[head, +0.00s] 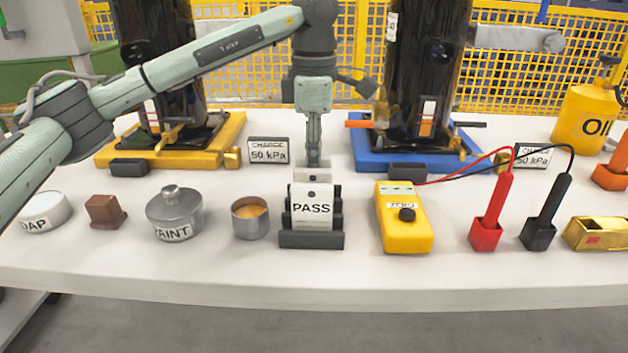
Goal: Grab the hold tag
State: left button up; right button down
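A dark tag rack (312,240) stands at the front middle of the table. A white PASS tag (312,208) stands in its front slot, with its word facing me. Behind it the upper edge of another pale tag (313,175) shows; its lettering is hidden, so I cannot read whether it is the hold tag. My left gripper (314,160) points straight down just above and behind the rack, its fingertips at the rear tag's top edge. The fingers line up in depth, so I cannot tell whether they are closed on that tag. My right gripper is not in view.
A tin (250,218) and a PAINT can (174,215) stand left of the rack. A yellow meter (403,220) with red (487,228) and black probes (540,230) stands right. Compressors on yellow (230,130) and blue (365,150) bases stand behind. The table's front strip is clear.

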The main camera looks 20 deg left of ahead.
pick_arm(q)
jog(key=shift+c, duration=0.5)
grip_shut()
jog(key=shift+r, duration=0.1)
